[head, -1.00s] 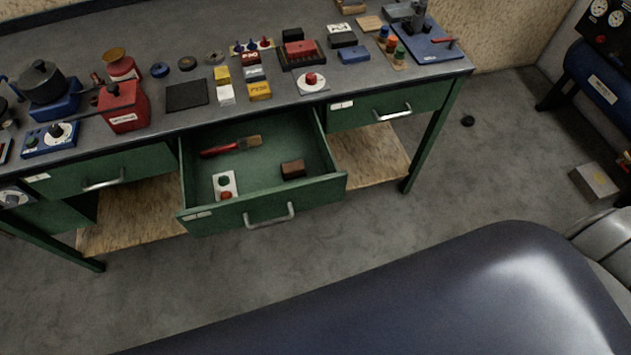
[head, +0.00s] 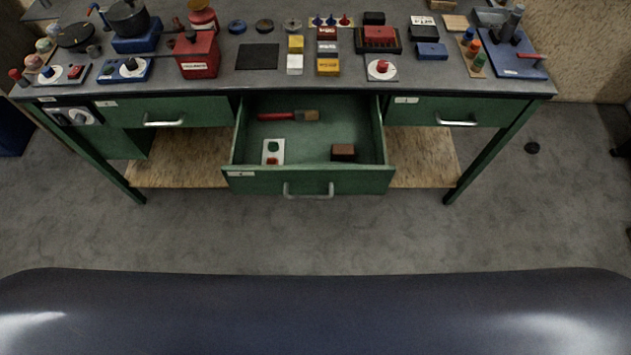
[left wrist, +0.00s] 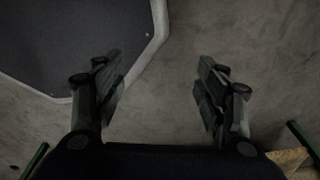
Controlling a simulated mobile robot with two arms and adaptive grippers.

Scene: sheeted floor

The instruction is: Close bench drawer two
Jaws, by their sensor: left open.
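The middle green bench drawer (head: 340,181) stands pulled out from under the grey worktop in the head view. Its silver handle (head: 308,191) faces me. Inside lie a red-handled brush (head: 287,116), a white plate with a green and a red button (head: 273,151) and a small brown block (head: 343,152). My left gripper (left wrist: 160,85) shows only in the left wrist view, its fingers wide apart over bare floor with nothing between them. The drawer is not recognisable in that view. My right gripper is not in view.
The left drawer (head: 160,113) and right drawer (head: 447,112) sit flush under the worktop (head: 270,80), which carries many small tools and boxes. A wooden lower shelf (head: 180,165) lies beneath. The floor (head: 300,240) in front of the bench is clear.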

